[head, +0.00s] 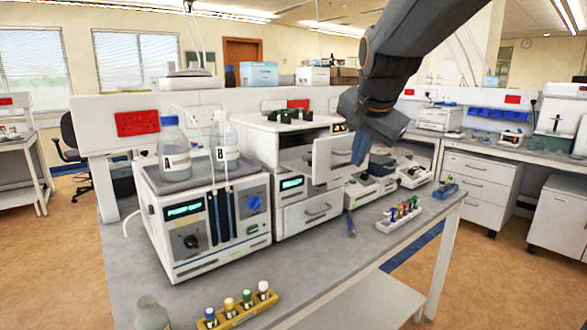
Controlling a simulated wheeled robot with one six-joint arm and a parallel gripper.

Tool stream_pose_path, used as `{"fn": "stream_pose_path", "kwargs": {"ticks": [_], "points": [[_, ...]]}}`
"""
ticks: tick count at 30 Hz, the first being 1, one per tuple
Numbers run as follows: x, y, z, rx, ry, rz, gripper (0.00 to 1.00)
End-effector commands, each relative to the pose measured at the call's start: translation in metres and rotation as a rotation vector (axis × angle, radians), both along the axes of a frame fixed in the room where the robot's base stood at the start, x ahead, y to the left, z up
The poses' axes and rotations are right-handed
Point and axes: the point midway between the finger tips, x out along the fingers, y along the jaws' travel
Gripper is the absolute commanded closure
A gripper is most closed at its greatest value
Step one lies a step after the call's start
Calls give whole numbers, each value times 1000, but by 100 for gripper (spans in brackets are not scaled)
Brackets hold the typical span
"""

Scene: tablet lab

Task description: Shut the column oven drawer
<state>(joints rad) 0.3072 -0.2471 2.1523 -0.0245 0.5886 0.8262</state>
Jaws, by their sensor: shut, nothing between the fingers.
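The column oven drawer (322,160) stands pulled out from the middle of the white instrument stack (255,150). Its pale front panel faces right and toward me. My gripper (360,152) comes down from the upper right, with its blue fingers closed and empty. The fingers are at the right part of the drawer front, overlapping it in the picture. I cannot tell whether they touch it. My wrist hides part of the bench behind.
A lower drawer (308,212) with a curved handle sits below. The pump unit (205,225) with bottles A (174,155) and B (224,145) stands left. A vial rack (400,213) stands right; a yellow vial rack (238,312) is in front. The front bench middle is mostly clear.

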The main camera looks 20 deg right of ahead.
Motion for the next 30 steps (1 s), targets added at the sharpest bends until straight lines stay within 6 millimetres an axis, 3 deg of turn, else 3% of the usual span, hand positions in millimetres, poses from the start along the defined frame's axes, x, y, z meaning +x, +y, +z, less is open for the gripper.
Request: {"fn": "stream_pose_path", "kwargs": {"ticks": [15,21,30], "points": [[49,-15,-72,1,8,5,100],[74,-5,-70,-1,5,8,100],[87,-1,-71,-2,3,7,100]]}}
